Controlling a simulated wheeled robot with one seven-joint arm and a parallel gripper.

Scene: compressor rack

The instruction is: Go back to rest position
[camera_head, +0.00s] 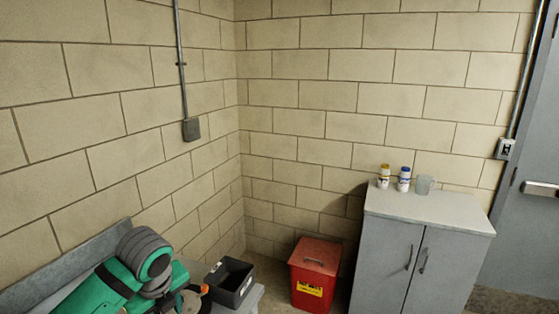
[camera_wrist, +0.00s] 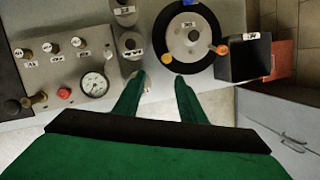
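My gripper (camera_wrist: 160,77) shows in the wrist view with two green fingers spread apart and nothing between them. It hangs above a light grey bench top (camera_wrist: 215,86). Beyond the fingertips is a black round disc (camera_wrist: 172,38) with a grey hub and an orange knob. To the left are a pressure gauge (camera_wrist: 94,84) and several labelled valves and knobs, one of them red (camera_wrist: 64,93). In the head view my green and grey arm is at the lower left, and my fingertips cannot be made out there.
A black open bin (camera_head: 231,280) sits at the bench end, also in the wrist view (camera_wrist: 244,59). A red lidded bin (camera_head: 315,275) stands on the floor beside a grey cabinet (camera_head: 425,206). Two small bottles (camera_head: 384,176) (camera_head: 404,179) and a clear cup (camera_head: 424,185) stand on the cabinet.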

